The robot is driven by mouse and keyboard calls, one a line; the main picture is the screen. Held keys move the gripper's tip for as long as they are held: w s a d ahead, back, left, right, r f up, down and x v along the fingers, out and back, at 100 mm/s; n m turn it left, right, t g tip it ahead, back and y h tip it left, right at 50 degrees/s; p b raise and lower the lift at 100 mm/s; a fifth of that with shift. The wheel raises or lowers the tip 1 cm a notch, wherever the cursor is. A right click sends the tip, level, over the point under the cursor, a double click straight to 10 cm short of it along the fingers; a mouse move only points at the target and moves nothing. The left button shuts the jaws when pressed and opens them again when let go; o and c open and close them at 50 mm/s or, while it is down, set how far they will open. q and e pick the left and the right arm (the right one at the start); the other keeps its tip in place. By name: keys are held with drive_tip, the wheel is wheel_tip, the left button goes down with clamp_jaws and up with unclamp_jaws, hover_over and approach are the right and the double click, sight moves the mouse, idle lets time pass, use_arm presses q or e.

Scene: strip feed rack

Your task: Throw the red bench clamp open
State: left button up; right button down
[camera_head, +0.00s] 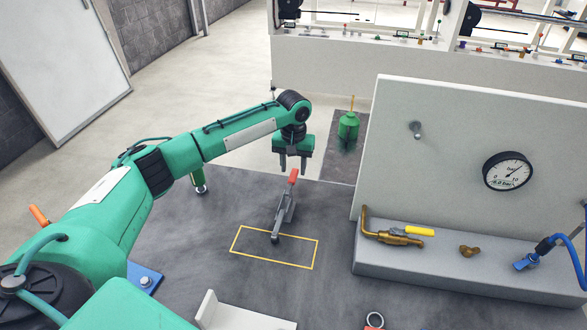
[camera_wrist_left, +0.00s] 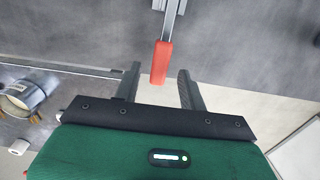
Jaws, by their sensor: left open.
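The bench clamp (camera_head: 284,210) is a grey metal toggle clamp on the dark bench, its foot over the yellow outlined rectangle. Its red handle (camera_head: 293,176) rises at the far end, near the bench's back edge. In the left wrist view the red handle (camera_wrist_left: 161,62) points down toward the jaws, its tip close to the gap between them. My left gripper (camera_head: 293,168) is open and empty, its fingers pointing down by the handle. In the left wrist view the two fingers (camera_wrist_left: 159,84) stand apart on either side of the handle's tip. My right gripper is not seen.
The dark bench (camera_head: 200,245) is mostly clear around the clamp. A grey panel with a gauge (camera_head: 508,171) and a ledge with brass and yellow-handled valve parts (camera_head: 405,233) stands to the right. A white bracket (camera_head: 240,315) is at the front.

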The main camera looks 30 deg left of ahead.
use_arm(q)
drive_tip(key=shift+f, duration=1)
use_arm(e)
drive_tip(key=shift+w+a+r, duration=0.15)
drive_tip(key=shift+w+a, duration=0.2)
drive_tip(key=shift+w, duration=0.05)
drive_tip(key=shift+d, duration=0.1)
use_arm(q)
clamp_jaws()
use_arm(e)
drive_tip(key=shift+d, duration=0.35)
use_arm(q)
drive_tip(key=shift+a+r, duration=0.1)
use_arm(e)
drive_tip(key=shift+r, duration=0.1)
